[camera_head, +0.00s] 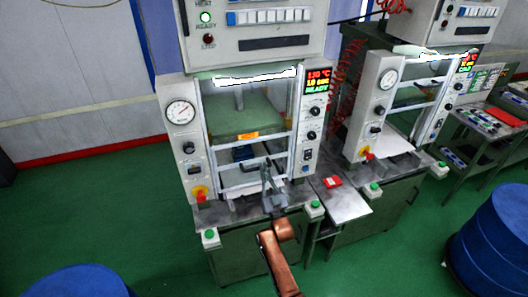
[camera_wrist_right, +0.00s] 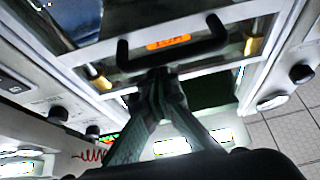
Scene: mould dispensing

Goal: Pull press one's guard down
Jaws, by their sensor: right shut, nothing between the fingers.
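Press one (camera_head: 180,140) is the nearer press, on the left in the head view. Its guard (camera_head: 221,141) is a clear panel in a pale metal frame across the press opening. In the wrist view the guard's black bar handle (camera_wrist_right: 190,59) spans the upper middle, in front of the pale frame. My right gripper (camera_head: 267,172) is in front of the lower part of the guard. Its dark fingers (camera_wrist_right: 160,74) are together and empty, with their tips at the handle's bar. I cannot tell whether they touch it. My left gripper is not in view.
A second press (camera_head: 361,114) stands to the right. A small metal table (camera_head: 345,197) with a red item (camera_head: 332,182) is between them. Green buttons (camera_head: 210,235) sit at the front corners of press one. Blue drums (camera_head: 497,237) stand at the front. Green floor is clear at left.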

